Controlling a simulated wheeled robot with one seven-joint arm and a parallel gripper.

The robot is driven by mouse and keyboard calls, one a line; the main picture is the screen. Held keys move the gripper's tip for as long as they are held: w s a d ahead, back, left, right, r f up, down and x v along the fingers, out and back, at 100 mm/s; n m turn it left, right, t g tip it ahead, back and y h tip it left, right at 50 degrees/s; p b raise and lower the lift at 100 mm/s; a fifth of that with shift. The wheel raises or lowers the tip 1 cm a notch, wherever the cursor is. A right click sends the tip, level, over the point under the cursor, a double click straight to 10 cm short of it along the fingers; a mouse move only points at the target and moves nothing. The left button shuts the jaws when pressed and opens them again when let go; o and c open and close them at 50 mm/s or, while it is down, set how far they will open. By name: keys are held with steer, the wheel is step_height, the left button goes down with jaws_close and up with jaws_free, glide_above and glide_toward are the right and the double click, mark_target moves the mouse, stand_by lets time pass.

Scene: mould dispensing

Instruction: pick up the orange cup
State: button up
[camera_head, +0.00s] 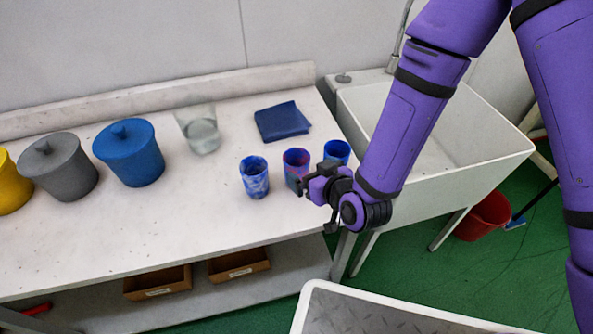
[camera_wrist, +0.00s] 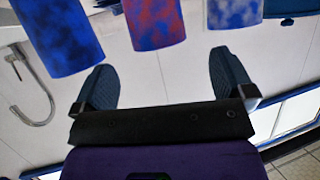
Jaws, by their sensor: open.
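No plainly orange cup shows. Three mottled cups stand on the white table. The middle cup (camera_head: 295,160) is blue with red-orange patches; it also shows in the wrist view (camera_wrist: 153,22). A blue-and-white cup (camera_head: 255,178) stands to its left, and at the right in the wrist view (camera_wrist: 235,12). A blue cup (camera_head: 337,151) stands to its right, and at the left in the wrist view (camera_wrist: 58,35). My gripper (camera_wrist: 163,82) is open and empty, its fingers spread towards the middle cup, which lies beyond them. In the head view, my gripper (camera_head: 303,187) hides part of this cup.
A folded blue cloth (camera_head: 282,122) and a clear glass vessel (camera_head: 198,130) lie behind the cups. Blue (camera_head: 130,155), grey (camera_head: 60,168) and yellow (camera_head: 8,185) lidded pots stand left. A white sink (camera_head: 500,150) adjoins at right. The table's front left is clear.

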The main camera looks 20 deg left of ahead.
mark_target(290, 157)
steer(key=x, duration=0.8)
steer(key=shift+w+d+f, duration=0.1)
steer(key=shift+w+f, duration=0.05)
steer(key=shift+f, duration=0.1)
steer(key=c, duration=0.9)
